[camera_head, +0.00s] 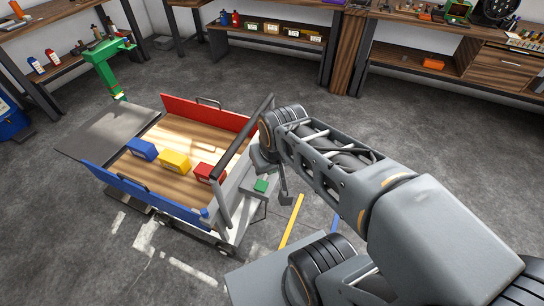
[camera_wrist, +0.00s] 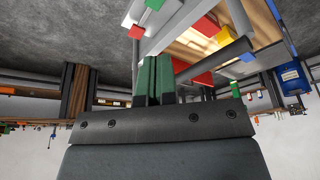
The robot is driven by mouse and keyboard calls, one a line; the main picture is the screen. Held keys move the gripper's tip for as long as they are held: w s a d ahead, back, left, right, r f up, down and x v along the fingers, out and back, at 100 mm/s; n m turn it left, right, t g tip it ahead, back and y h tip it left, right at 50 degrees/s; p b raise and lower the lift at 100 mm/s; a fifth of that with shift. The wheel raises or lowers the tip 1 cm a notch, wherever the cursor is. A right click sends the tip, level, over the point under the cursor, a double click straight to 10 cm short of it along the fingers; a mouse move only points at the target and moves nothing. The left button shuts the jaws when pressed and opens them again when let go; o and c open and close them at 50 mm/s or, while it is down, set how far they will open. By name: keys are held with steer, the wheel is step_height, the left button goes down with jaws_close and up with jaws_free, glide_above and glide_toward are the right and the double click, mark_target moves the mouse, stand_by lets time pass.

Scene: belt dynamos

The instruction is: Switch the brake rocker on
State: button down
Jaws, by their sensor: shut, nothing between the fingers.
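A flatbed cart with a wooden deck (camera_head: 130,165) stands at the left of centre in the head view. A small green block (camera_head: 261,185) sits on the grey ledge at its near right end; it may be the brake rocker, but its setting is too small to read. A bright green piece (camera_wrist: 154,4) shows at the top edge of the wrist view, on the pale cart end. My gripper (camera_wrist: 154,80) has two dark green fingers closed together, empty, pointing toward the cart end. In the head view its fingertips are hard to make out beside the cart handle.
A dark handle bar (camera_head: 242,150) rises at the cart's right end, close to my wrist. Blue, yellow (camera_head: 174,161) and red boxes lie on the deck between a red (camera_head: 205,112) and a blue side wall. A green stand (camera_head: 105,65) is behind.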

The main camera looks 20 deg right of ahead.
steer(key=w+d+f+m+g+b, duration=0.1)
steer(key=w+d+f+m+b, duration=0.3)
steer(key=w, duration=0.5)
steer(key=w+d+f+m+g+h+b, duration=0.1)
steer(key=w+d+f+m+b, duration=0.3)
steer(key=w+f, duration=0.3)
steer(key=w+m, duration=0.1)
steer(key=w, duration=0.2)
steer(key=shift+w+d+h+b, duration=0.3)
steer(key=shift+b, duration=0.05)
steer(key=shift+f, duration=0.1)
steer(key=f, duration=0.4)
steer(key=w+d+f+b, duration=0.1)
steer(key=f, duration=0.4)
steer(key=d+f, duration=0.1)
steer(key=f, duration=0.3)
steer(key=shift+w+f, duration=0.4)
